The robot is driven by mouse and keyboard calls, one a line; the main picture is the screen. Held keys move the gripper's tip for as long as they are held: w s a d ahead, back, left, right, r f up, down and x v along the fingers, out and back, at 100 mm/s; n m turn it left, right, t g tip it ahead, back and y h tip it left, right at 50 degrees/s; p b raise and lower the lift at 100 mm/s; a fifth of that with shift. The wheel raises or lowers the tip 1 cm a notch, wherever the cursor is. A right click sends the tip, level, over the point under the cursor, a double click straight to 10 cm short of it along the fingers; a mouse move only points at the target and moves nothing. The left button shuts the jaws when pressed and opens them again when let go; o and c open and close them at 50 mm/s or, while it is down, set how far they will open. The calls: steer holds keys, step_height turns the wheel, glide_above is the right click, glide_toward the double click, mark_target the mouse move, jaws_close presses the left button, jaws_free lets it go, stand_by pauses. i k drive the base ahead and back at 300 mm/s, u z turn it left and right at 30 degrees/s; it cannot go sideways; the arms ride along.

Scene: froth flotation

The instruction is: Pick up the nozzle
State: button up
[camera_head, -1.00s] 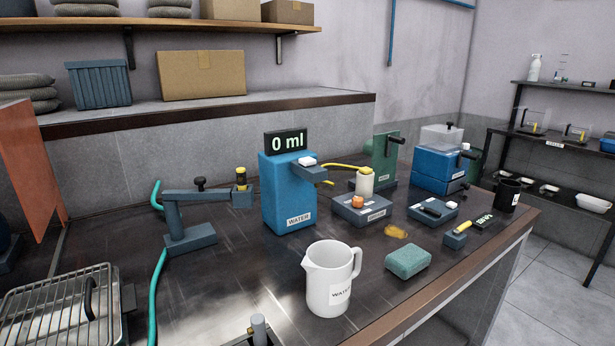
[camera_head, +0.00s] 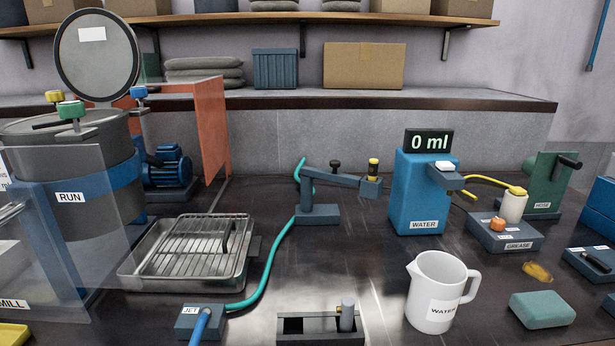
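No part is labelled as a nozzle. A blue rod-like piece (camera_head: 199,328) stands out of a small block marked JET (camera_head: 187,320) at the bottom left of centre, and its lower end is cut off by the picture edge. A teal hose (camera_head: 262,287) runs from that block back to a grey jointed stand (camera_head: 318,214). The stand's arm carries a yellow-topped cylinder (camera_head: 374,170). I cannot tell for sure which piece is the nozzle; the blue one at the JET block fits best. My gripper is not in view.
A wire rack on a metal tray (camera_head: 127,278) lies behind the JET block. A mill drum (camera_head: 100,160) with raised lid and clear guard stands left. A slotted grey holder (camera_head: 290,340), white WATER jug (camera_head: 425,300) and green sponge (camera_head: 542,308) are right. Bare bench lies between.

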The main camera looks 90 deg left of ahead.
mark_target(373, 168)
steer(key=u, duration=1.95)
